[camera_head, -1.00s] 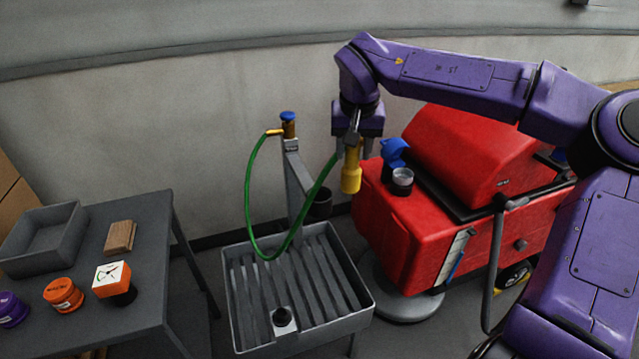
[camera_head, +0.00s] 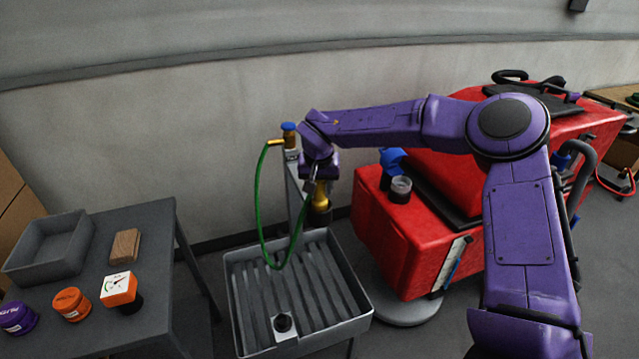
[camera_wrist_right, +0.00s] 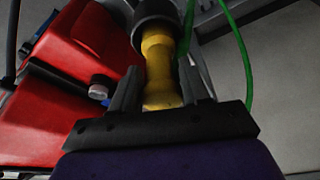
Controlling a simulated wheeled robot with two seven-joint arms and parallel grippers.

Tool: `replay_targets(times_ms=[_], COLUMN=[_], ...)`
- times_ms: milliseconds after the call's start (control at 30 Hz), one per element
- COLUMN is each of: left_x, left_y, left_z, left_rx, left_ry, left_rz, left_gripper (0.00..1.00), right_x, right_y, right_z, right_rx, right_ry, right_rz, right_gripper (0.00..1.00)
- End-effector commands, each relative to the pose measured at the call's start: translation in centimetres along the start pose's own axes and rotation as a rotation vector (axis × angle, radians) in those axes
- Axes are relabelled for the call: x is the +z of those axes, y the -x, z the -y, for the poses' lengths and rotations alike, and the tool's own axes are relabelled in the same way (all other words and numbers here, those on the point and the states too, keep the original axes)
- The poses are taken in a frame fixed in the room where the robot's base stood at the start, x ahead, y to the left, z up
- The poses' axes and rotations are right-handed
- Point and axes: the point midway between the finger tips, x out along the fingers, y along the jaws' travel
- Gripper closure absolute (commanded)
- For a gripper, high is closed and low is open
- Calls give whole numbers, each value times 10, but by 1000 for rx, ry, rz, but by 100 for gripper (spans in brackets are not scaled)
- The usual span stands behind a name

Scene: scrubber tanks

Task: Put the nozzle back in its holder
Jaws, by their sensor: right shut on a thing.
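The black cup-like holder (camera_head: 319,216) is on the side of the grey post by the sink. The nozzle's lower end meets the holder, and in the right wrist view the holder's dark ring (camera_wrist_right: 155,10) surrounds that end. I cannot tell how deep it sits. My left gripper is not in view.
A grey slatted sink (camera_head: 236,300) stands below the holder. The red scrubber machine (camera_head: 400,240) with a blue cap (camera_head: 392,160) is close on the right. A grey table (camera_head: 160,260) with a tray, a brown block and several small items is on the left.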

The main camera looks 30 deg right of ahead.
Motion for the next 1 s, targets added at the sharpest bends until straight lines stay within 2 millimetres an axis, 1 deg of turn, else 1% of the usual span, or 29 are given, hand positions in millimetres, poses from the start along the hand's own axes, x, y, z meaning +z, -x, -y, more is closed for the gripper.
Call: replay_targets(times_ms=[167, 200, 267, 533, 633, 667, 767, 900, 1000], left_x=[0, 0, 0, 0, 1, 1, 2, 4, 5], left_y=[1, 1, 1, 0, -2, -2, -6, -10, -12], left_z=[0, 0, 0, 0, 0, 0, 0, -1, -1], left_rx=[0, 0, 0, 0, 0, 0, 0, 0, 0], left_ry=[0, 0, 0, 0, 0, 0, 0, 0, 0], left_rz=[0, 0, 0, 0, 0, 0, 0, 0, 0], left_gripper=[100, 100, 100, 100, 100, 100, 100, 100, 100], right_x=[0, 1, 1, 1, 0, -1, 0, -1, 0], right_y=[-2, -3, -3, -2, 4, 8, 30, 68, 92], right_z=[0, 0, 0, 0, 0, 0, 1, 0, 0], right_rx=[0, 0, 0, 0, -2, -2, -4, -3, -2], right_ry=[0, 0, 0, 0, 1, 1, 0, 0, 0], right_rz=[-1, -1, -1, -1, -2, -2, -5, -5, -4], right_gripper=[91, 48, 29, 29, 29, 29, 29, 29, 29])
